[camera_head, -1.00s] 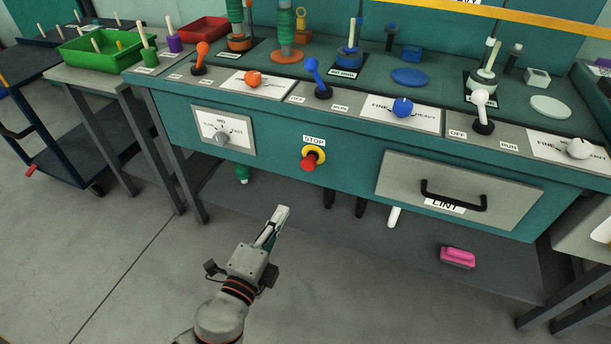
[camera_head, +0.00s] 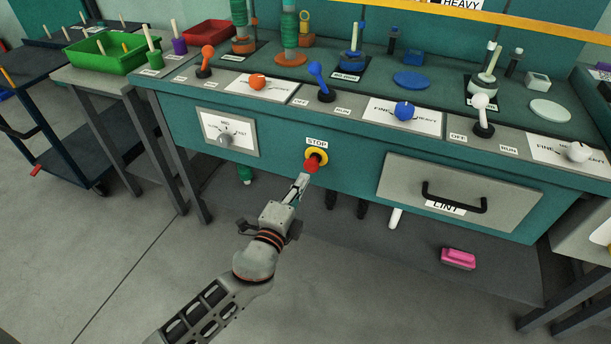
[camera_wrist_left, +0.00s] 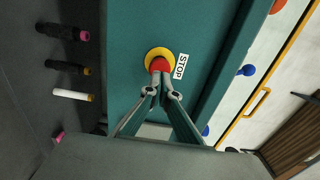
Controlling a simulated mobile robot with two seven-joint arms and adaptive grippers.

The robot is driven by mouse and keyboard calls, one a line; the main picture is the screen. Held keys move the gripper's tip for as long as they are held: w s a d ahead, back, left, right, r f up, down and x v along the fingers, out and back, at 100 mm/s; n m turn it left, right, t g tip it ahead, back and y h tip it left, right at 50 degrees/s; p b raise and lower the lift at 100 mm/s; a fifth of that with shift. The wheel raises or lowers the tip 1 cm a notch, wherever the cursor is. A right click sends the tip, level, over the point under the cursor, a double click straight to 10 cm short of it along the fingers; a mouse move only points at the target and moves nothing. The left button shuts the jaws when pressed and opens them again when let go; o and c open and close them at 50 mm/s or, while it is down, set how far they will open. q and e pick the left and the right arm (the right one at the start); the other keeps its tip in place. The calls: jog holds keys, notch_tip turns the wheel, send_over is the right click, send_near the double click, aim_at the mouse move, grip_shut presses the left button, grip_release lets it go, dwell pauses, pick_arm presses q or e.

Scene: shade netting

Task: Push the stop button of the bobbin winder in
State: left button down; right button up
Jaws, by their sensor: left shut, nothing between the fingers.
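The red stop button (camera_head: 311,166) sits on a yellow ring (camera_head: 321,155) on the teal front panel of the bobbin winder, under a STOP label (camera_head: 316,142). My left gripper (camera_head: 303,180) is shut and empty, with its fingertips right at the lower edge of the button in the head view. In the left wrist view, the red button (camera_wrist_left: 160,65) shows just beyond the closed fingertips (camera_wrist_left: 159,76), which overlap its near edge. I cannot tell whether they touch it. My right gripper is not in view.
A speed dial plate (camera_head: 228,133) is left of the button and a LINT drawer (camera_head: 460,190) with a black handle is to the right. Levers and knobs line the sloped strip above. The floor in front of the panel is clear.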

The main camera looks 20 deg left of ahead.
aim_at(313, 162)
pick_arm(q)
jog(key=shift+w, duration=1.35)
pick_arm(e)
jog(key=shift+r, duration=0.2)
